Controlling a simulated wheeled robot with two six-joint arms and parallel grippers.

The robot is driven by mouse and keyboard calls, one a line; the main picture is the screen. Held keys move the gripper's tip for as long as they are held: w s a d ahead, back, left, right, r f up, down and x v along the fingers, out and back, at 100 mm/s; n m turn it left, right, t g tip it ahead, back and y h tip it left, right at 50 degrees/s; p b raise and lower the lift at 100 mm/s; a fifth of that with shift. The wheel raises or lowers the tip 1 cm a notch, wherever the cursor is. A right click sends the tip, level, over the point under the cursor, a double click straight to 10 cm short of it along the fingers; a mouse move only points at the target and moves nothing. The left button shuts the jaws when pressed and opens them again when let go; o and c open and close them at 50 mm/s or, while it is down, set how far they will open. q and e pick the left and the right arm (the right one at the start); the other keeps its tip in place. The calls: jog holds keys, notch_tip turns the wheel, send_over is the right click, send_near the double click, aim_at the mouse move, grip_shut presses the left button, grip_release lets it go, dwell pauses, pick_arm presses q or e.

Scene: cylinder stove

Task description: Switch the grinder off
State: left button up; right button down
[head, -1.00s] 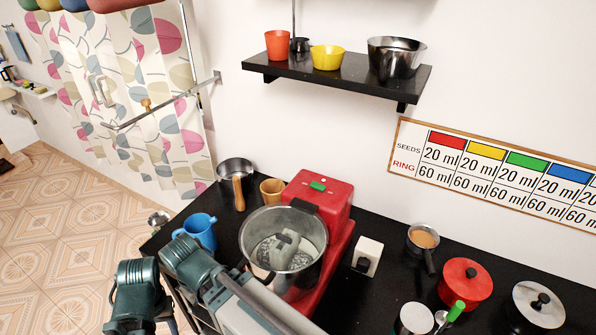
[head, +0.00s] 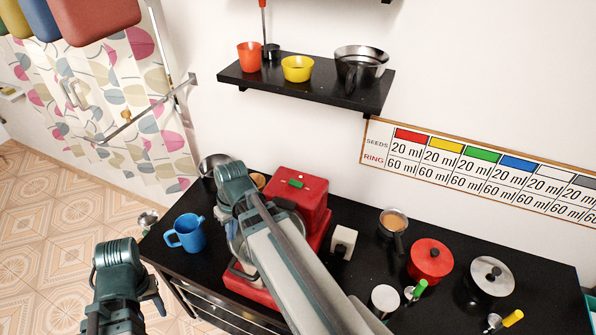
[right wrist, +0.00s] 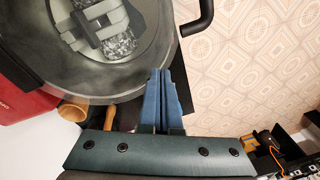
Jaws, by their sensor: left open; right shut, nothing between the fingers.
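The red grinder (head: 304,195) stands on the black counter, with a green button (head: 296,183) on its top. Its metal bowl (head: 236,240) is mostly hidden behind my right arm in the head view. In the right wrist view the bowl (right wrist: 130,82) shows at the upper left with a grey part inside, and a piece of the red body (right wrist: 18,105) is at the left edge. My right gripper (right wrist: 165,74) is shut and empty, its fingertips by the bowl's rim; contact cannot be told. My left gripper (head: 152,295) is open and empty, left of the counter.
A blue mug (head: 187,233) stands left of the grinder. A white box (head: 343,242), a small pan (head: 393,221) and a red pot (head: 430,261) stand to its right. A black shelf (head: 300,88) with cups hangs above. A wooden cup (right wrist: 74,111) is near my right gripper.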

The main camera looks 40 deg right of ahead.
jog(key=d+r+t+y, duration=0.1)
jog(key=d, duration=0.4)
jog(key=w+d+r+n+t+y, duration=0.1)
jog(key=d, duration=0.4)
jog(key=w+d+r+n+t+y, duration=0.1)
jog(key=d, duration=0.4)
jog(key=shift+w+d, duration=0.25)
jog(key=shift+d, duration=0.1)
jog(key=s+d+r+n+t, duration=0.1)
jog(key=s+d+r+t, duration=0.1)
jog(key=d, duration=0.6)
jog(key=s+d+r+n+t, duration=0.1)
jog(key=s+d+r+t, duration=0.1)
jog(key=d, duration=0.7)
jog(key=shift+r+n+t, duration=0.3)
jog(key=shift+r+t, duration=0.4)
jog(key=b, duration=0.7)
send_over(298, 184)
jog(key=shift+y, duration=0.3)
jog(key=f, duration=0.6)
jog(key=shift+s+d+f, duration=0.1)
jog(key=shift+s+f, duration=0.2)
jog(key=shift+s, duration=0.05)
notch_tip(298, 184, down, 2)
jog(key=shift+w+b, duration=0.15)
jog(key=shift+b, duration=0.65)
jog(key=shift+w+f+b, duration=0.1)
jog(key=shift+f+b, duration=0.65)
jog(key=shift+a, duration=0.2)
